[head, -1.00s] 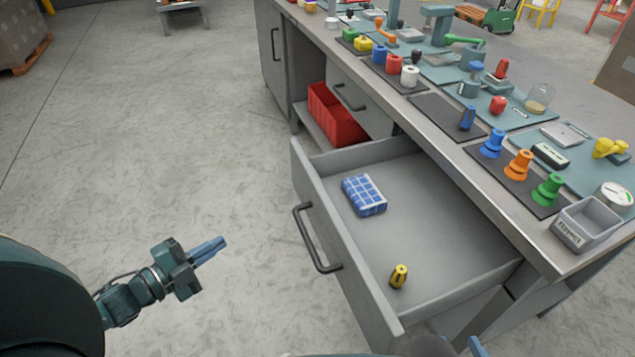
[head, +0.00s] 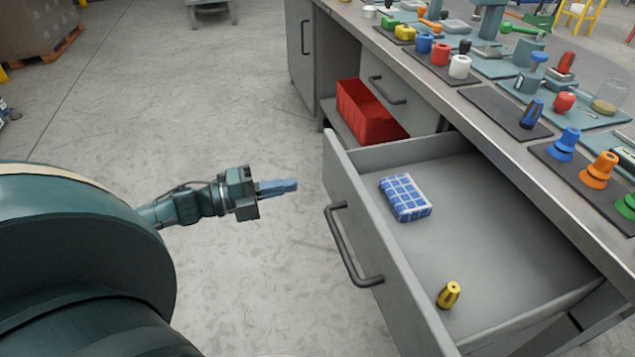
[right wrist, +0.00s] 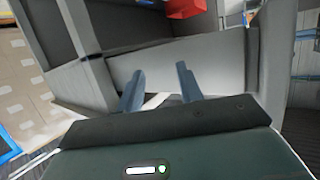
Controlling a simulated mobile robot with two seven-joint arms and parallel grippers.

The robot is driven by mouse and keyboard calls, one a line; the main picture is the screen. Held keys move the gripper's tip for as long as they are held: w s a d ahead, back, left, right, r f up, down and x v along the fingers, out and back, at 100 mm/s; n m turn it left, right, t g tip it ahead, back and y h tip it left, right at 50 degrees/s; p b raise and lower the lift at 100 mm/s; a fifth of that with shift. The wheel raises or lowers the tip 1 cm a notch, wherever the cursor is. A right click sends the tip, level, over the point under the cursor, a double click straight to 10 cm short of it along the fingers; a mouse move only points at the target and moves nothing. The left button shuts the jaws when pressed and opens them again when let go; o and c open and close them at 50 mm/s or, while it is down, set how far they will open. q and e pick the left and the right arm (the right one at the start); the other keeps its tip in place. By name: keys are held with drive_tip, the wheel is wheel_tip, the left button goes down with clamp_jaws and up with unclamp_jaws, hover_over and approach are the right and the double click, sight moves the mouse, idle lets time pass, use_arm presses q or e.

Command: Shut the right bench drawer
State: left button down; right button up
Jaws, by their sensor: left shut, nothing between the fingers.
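The right bench drawer (head: 385,255) is pulled well out of the bench, with a dark bar handle (head: 350,245) on its grey front. A blue-and-white checked packet (head: 406,198) and a small yellow-and-black object (head: 449,295) lie inside it. My left gripper (head: 290,187) is shut and empty, left of the drawer front and apart from the handle. My right gripper (right wrist: 160,78) shows only in the right wrist view. Its two blue fingers are apart with nothing seen between them, in front of grey panels I cannot clearly identify.
The bench top (head: 500,120) carries coloured knobs, mats and fixtures. A red bin (head: 368,112) sits on an open shelf left of another drawer (head: 400,92), which is shut. The floor (head: 240,110) left of the drawer is clear.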

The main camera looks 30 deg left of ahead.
sight(331, 177)
use_arm(q)
drive_tip(key=b+x, duration=0.1)
drive_tip(key=x, duration=0.6)
drive_tip(key=shift+w+d, duration=0.1)
drive_tip(key=shift+w, duration=0.1)
